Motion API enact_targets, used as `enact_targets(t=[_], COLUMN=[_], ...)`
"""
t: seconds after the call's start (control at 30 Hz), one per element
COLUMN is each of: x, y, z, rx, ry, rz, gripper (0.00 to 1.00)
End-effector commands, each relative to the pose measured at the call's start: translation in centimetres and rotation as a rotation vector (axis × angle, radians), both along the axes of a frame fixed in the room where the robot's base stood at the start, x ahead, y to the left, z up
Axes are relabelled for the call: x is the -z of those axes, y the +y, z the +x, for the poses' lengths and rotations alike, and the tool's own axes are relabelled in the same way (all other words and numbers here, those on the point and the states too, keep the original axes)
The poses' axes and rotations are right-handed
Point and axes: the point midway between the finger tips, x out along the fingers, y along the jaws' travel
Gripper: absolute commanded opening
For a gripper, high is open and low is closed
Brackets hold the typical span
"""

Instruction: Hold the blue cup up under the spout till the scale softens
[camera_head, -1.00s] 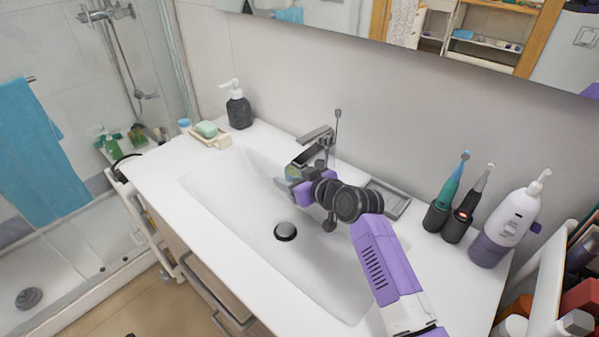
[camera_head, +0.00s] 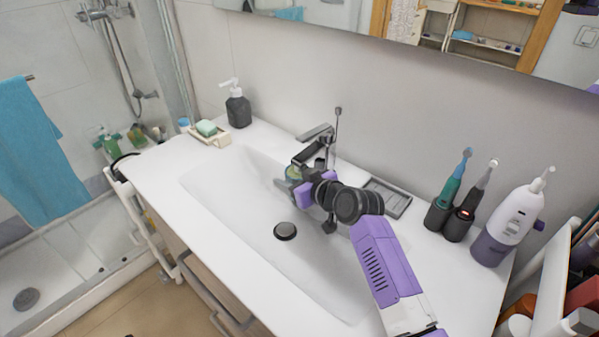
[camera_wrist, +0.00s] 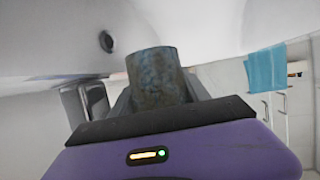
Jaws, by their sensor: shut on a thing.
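My gripper (camera_head: 296,186) is shut on the cup and holds it up over the basin. The cup (camera_wrist: 158,76) looks mottled blue-grey with brownish patches in the wrist view. In the head view only a small greenish part of the cup (camera_head: 293,173) shows, just below the end of the spout (camera_head: 304,157). Its lower part is hidden by my gripper. I cannot make out a water stream or how much scale is in the cup.
The white basin (camera_head: 235,190) is empty apart from its dark drain plug (camera_head: 285,231). A soap dish (camera_head: 208,138) and a dark pump bottle (camera_head: 238,108) stand at the back left. Toothbrushes (camera_head: 450,195) and a white-and-purple bottle (camera_head: 510,222) stand to the right.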

Motion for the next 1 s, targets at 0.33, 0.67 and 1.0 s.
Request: enact_targets(t=[0.33,0.67,1.0], x=[0.8,1.4,1.3], y=[0.0,0.0,0.6], z=[0.0,0.0,-0.5], rx=[0.000,-0.001,-0.002], ry=[0.000,0.000,0.000], rz=[0.000,0.000,0.001], gripper=[0.03,0.03,0.03])
